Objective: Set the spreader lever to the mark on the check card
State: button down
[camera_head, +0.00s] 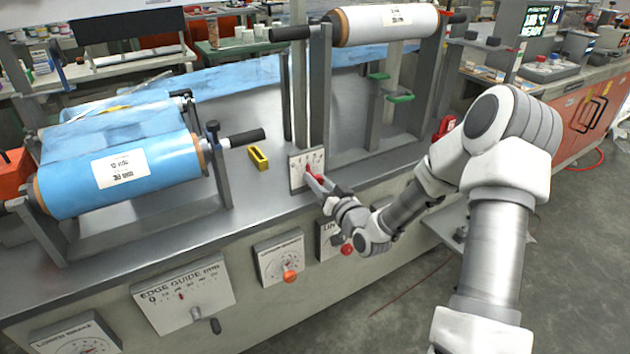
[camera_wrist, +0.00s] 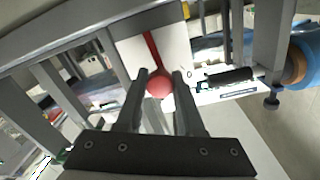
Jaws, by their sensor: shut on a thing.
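The spreader lever is a red bar with a round red knob (camera_wrist: 159,84) on a white scale plate (camera_wrist: 178,48). The plate (camera_head: 296,168) stands upright at the machine's front edge in the head view. My gripper (camera_head: 318,182) is in front of it, and its fingers partly cover the plate and lever. In the wrist view, the two dark fingers of my gripper (camera_wrist: 160,76) are shut on the red knob, one on each side. The plate's marks are too small to read. I cannot make out which item is the check card.
A blue film roll (camera_head: 150,170) lies at the left and a white roll (camera_head: 385,24) sits high on posts. A yellow block (camera_head: 258,158) is left of the plate. Below are an edge guide panel (camera_head: 183,293) and a dial with an orange knob (camera_head: 290,276).

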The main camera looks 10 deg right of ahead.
jog(key=shift+d+m, duration=0.2)
jog(key=shift+m, duration=0.3)
jog(key=c, duration=0.5)
grip_release()
jog(key=shift+c, duration=0.2)
jog(key=p+v, duration=0.3)
jog(key=v, duration=1.4)
jog(key=shift+s, duration=0.2)
jog(key=shift+w, duration=0.1)
